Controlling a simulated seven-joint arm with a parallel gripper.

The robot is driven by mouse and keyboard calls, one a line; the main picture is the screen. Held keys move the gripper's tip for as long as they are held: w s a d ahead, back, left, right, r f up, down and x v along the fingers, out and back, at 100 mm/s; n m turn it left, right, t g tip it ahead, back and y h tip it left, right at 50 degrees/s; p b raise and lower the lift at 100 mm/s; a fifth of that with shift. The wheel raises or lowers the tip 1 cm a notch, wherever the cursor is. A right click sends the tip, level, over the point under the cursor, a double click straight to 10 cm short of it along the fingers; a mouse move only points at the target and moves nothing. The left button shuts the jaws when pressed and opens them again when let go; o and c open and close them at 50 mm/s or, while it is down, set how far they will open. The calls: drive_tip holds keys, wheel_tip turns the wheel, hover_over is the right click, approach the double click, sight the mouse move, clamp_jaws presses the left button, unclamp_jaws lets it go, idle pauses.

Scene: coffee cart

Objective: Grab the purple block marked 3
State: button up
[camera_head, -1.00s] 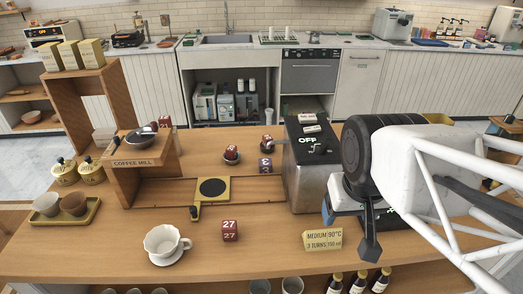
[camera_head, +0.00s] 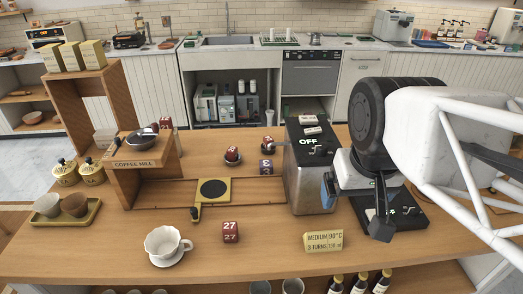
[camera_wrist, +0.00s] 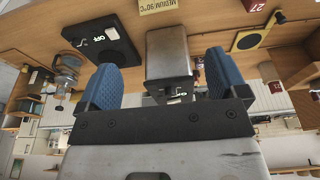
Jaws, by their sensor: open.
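The purple block (camera_head: 266,167) stands on the counter left of the steel machine, in front of a red block on a dark round base. Its white mark is too small to read surely. My gripper (camera_wrist: 163,82) is open and empty, with its two blue fingers spread in the wrist view. In the head view one blue fingertip shows at the right side of the steel machine, so the machine stands between my gripper and the purple block. The other finger is hidden there. I cannot make out the purple block in the wrist view.
The steel machine (camera_head: 308,178) has an OFF display on top. A red block marked 27 (camera_head: 230,232), a white cup (camera_head: 166,243) and a yellow sign (camera_head: 322,241) stand toward the front.

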drive_tip(key=w+a+r+n+g+h, duration=0.1)
drive_tip(key=w+a+n+h, duration=0.15)
drive_tip(key=w+n, duration=0.6)
drive_tip(key=w+a+r+n+h, duration=0.1)
drive_tip(key=w+n+h, duration=0.3)
drive_tip(key=w, duration=0.9)
drive_tip(key=w+a+f+n+t+h, duration=0.2)
drive_tip(key=w+a+n+t+h, duration=0.3)
drive_tip(key=w+a+n, duration=0.85)
drive_tip(key=m+g, duration=0.2)
drive_tip(key=m, duration=0.1)
approach(266, 168)
drive_tip(key=w+d, duration=0.1)
drive_tip(key=w+d+f+h, duration=0.1)
drive_tip(key=w, duration=0.1)
drive_tip(key=shift+f, duration=0.4)
drive_tip(key=shift+w, duration=0.1)
